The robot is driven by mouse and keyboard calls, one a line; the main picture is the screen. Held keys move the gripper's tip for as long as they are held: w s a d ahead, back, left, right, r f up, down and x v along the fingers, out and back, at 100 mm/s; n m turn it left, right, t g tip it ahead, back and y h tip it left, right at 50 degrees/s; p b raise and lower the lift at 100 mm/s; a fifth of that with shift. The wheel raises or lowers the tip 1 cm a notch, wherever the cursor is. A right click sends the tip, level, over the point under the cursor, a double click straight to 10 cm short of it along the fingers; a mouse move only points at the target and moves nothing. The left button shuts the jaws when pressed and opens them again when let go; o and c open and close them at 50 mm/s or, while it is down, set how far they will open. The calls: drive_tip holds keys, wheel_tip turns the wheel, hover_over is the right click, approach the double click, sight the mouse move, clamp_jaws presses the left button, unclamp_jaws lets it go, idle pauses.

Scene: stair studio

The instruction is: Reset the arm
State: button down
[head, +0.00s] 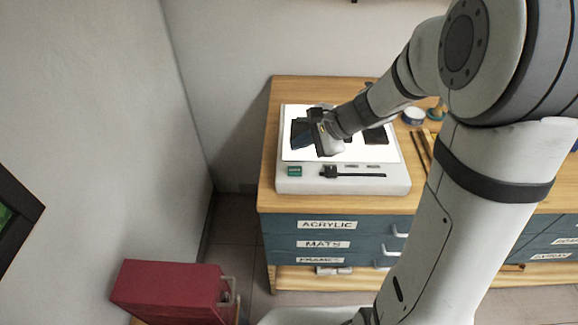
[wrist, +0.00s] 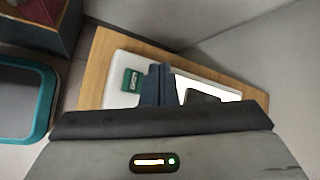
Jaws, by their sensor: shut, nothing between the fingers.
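My arm reaches from the right of the head view over a white light box (head: 345,186) on a wooden-topped cabinet. My gripper (head: 300,135) is above the box's lit panel, with its dark fingers toward the left. In the wrist view, the fingers of my gripper (wrist: 160,84) are together, with nothing held. The light box (wrist: 122,100) shows behind them. I cannot tell the exact gap between the fingers and the panel.
The cabinet (head: 312,241) has labelled blue drawers. Dark pieces (head: 376,135) lie on the panel; a small round container (head: 413,116) stands right of the box. A red box (head: 170,288) is at lower left. Walls stand left and behind. A teal-rimmed item (wrist: 52,100) shows in the wrist view.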

idle(0.3)
drive_tip(key=s+d+r+n+h, duration=0.2)
drive_tip(key=s+d+n+h, duration=0.2)
drive_tip(key=s, duration=0.5)
drive_tip(key=s+d+r+n+h, duration=0.3)
drive_tip(key=s+d+n+h, duration=0.1)
drive_tip(key=s+d+n, duration=0.4)
drive_tip(key=shift+s+r+n+h, duration=0.35)
drive_tip(key=shift+s+n, duration=0.15)
drive_tip(key=shift+s, duration=0.5)
